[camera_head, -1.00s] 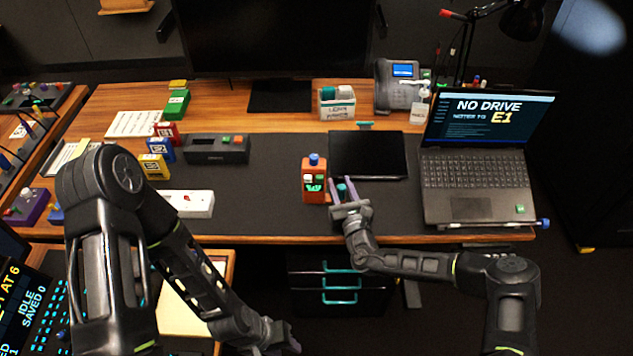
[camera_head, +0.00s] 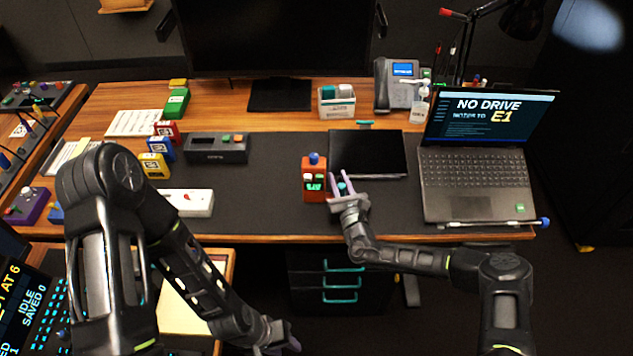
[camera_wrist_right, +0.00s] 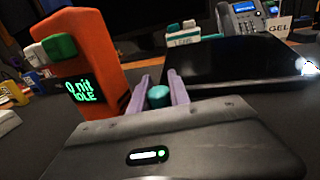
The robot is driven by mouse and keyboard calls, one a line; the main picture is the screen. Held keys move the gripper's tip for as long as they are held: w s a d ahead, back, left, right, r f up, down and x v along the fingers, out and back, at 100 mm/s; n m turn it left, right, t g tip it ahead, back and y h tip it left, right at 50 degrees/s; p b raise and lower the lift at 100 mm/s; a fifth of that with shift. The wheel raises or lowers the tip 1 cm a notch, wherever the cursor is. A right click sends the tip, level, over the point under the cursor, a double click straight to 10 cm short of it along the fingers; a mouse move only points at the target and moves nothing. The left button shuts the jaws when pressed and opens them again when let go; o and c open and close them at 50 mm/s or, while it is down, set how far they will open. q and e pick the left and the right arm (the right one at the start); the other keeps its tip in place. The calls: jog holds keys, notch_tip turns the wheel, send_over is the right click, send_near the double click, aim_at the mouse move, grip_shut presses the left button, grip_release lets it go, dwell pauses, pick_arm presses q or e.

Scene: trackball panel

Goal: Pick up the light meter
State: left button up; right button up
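The light meter (camera_head: 314,182) is an orange upright box with a blue dome on top. It stands on the dark desk mat. In the right wrist view the meter (camera_wrist_right: 97,62) is at the left, with a green "0 nit IDLE" display and green and white buttons. My right gripper (camera_head: 342,177) is just right of the meter, its two lilac fingers apart and not around it. Its fingers (camera_wrist_right: 159,86) also show in the wrist view. A teal round piece (camera_wrist_right: 159,97) shows between them; I cannot tell whether it is held. My left gripper (camera_head: 281,338) is low, below the desk front; its fingers are unclear.
A black flat tablet (camera_head: 368,153) lies behind the right gripper. An open laptop (camera_head: 475,185) is at the right. A grey box with buttons (camera_head: 217,148) and a white box (camera_head: 190,203) are left of the meter. Mat is free between the meter and these boxes.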

grip_shut()
jog(key=shift+r, duration=0.2)
notch_tip(320, 180, up, 10)
jog(key=shift+f, duration=0.15)
jog(key=shift+f, duration=0.15)
dwell(0.7)
jog(key=shift+f+b, duration=1.8)
jog(key=shift+f, duration=2.75)
jog(key=shift+f, duration=0.3)
